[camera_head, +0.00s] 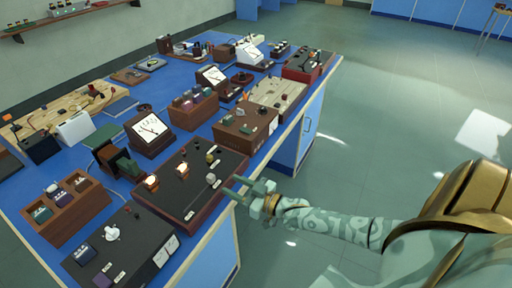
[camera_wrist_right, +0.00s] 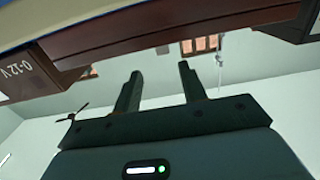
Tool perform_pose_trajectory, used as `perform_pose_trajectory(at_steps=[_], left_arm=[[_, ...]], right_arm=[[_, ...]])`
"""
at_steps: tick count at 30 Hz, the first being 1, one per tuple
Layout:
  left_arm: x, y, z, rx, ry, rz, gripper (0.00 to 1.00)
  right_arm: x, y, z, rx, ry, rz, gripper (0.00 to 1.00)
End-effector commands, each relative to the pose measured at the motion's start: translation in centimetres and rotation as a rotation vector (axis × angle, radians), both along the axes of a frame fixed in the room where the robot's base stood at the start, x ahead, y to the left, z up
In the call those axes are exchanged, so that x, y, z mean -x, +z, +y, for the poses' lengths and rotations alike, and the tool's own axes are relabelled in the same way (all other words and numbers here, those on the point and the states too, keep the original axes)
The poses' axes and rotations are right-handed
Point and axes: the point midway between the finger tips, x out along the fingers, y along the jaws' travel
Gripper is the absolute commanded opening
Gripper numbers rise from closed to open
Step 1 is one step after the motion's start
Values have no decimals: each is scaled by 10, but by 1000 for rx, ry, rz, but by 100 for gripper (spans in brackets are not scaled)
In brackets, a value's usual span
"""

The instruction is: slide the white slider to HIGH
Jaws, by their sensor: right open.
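I cannot tell for certain which part is the white slider, and I cannot read the word HIGH. A pale round knob (camera_head: 211,179) stands on a dark panel with a red-brown rim (camera_head: 176,172), near its right side. A white knob (camera_head: 112,232) stands on the black box at the front. My right gripper (camera_head: 235,186) is open and empty at the panel's right edge, beside the pale knob and apart from it. In the right wrist view its two fingers (camera_wrist_right: 158,88) are spread with nothing between them. My left gripper is not in view.
The blue bench (camera_head: 75,232) is crowded with instruments. A meter (camera_head: 150,128) and a brown box (camera_head: 246,125) stand behind the panel. A box marked 0-12V (camera_wrist_right: 25,75) shows in the right wrist view. The floor (camera_head: 350,140) right of the bench is clear.

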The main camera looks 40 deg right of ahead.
Motion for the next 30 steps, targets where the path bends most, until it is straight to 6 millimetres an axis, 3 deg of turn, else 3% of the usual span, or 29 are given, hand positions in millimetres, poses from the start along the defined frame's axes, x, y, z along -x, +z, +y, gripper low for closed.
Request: perform_pose_trajectory(at_steps=[3,10,30], left_arm=[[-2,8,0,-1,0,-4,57],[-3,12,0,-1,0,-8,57],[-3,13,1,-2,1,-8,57]], right_arm=[[29,1,-11,3,0,2,42],[63,0,-24,1,-1,1,42],[69,-1,-26,2,-1,0,42]])
